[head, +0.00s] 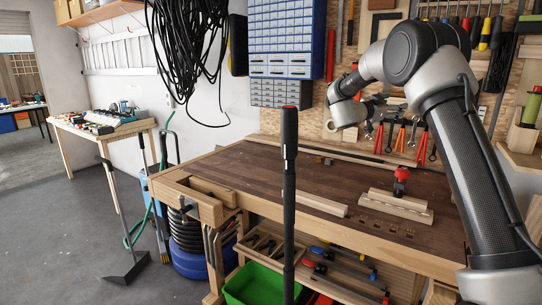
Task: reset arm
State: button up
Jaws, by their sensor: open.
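My arm rises at the right of the head view and bends over the back of the workbench (260,180). My gripper (369,128) is at the end of the arm, above the bench's far side and in front of the pegboard. It is small and partly lost against the tools behind it. Its jaws are open, and I see nothing held in them. It is apart from the bench top.
A wooden piece with a red knob (401,174) lies at the bench's right, beside a pale wooden bar (322,205). A vise (190,202) is at the left corner. Tools hang on the pegboard (345,75). A green bin (255,285) sits below. The bench's left middle is clear.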

jog(key=s+a+r+n+t+y, duration=0.1)
jog(key=a+r+n+t+y, duration=0.4)
jog(key=r, duration=0.4)
jog(key=s+a+r+n+t+y, duration=0.1)
jog(key=s+a+n+y, duration=0.25)
jog(key=s+y, duration=0.2)
jog(key=s+a+n+t+y, duration=0.1)
jog(key=s+a+n+y, duration=0.1)
jog(key=s+n+y, duration=0.3)
jog(key=s+f+n+g, duration=0.1)
jog(key=s+f+g, duration=0.3)
jog(key=s, duration=0.9)
jog(key=s+d+f+g, duration=0.1)
jog(key=s+f+g, duration=0.3)
jog(key=s+f, duration=0.5)
jog(key=s+d+f+n+g, duration=0.1)
jog(key=s+f+g, duration=0.3)
jog(key=s, duration=1.5)
notch_tip(320, 180, down, 2)
jog(key=shift+s+f+n+y, duration=0.25)
jog(key=shift+n+y, duration=0.1)
jog(key=shift+y, duration=0.1)
